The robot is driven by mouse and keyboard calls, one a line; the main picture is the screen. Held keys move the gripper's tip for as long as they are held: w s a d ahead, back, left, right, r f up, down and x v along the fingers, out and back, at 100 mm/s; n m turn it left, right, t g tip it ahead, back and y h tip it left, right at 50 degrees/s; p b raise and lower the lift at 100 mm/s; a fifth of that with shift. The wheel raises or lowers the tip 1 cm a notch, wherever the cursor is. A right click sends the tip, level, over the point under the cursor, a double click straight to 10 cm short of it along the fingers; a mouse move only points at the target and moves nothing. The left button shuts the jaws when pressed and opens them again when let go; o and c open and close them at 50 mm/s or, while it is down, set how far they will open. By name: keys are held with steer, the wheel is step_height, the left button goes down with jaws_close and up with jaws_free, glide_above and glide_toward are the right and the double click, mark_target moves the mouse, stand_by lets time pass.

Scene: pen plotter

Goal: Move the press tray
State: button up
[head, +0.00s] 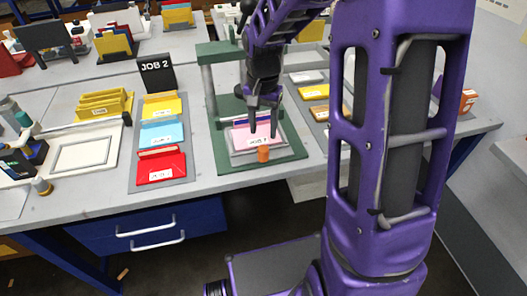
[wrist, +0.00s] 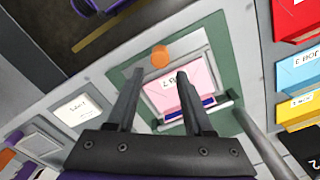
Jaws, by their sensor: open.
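The press tray (head: 236,160) is a grey tray lying on the green press base (head: 298,153), with an orange knob (head: 263,154) at its front edge. A pink packet (head: 243,139) with a white label and a blue strip lie in it. In the wrist view the tray (wrist: 207,62) and knob (wrist: 160,56) show beyond my fingers. My gripper (head: 263,133) is open, fingers pointing down over the tray; in the wrist view its fingertips (wrist: 157,72) are spread on either side of the knob's line, with nothing between them. Whether they touch the packet I cannot tell.
Left of the press, a grey strip (head: 145,185) holds red, blue and yellow packets before a black JOB 2 sign (head: 157,72). More packets (head: 314,92) lie on the right. The table's front edge is close to the press.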

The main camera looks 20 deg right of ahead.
mark_target(263, 148)
step_height(263, 148, down, 9)
steer(key=shift+r+b, duration=0.1)
steer(key=shift+b, duration=0.55)
jaws_close()
stand_by(1.0)
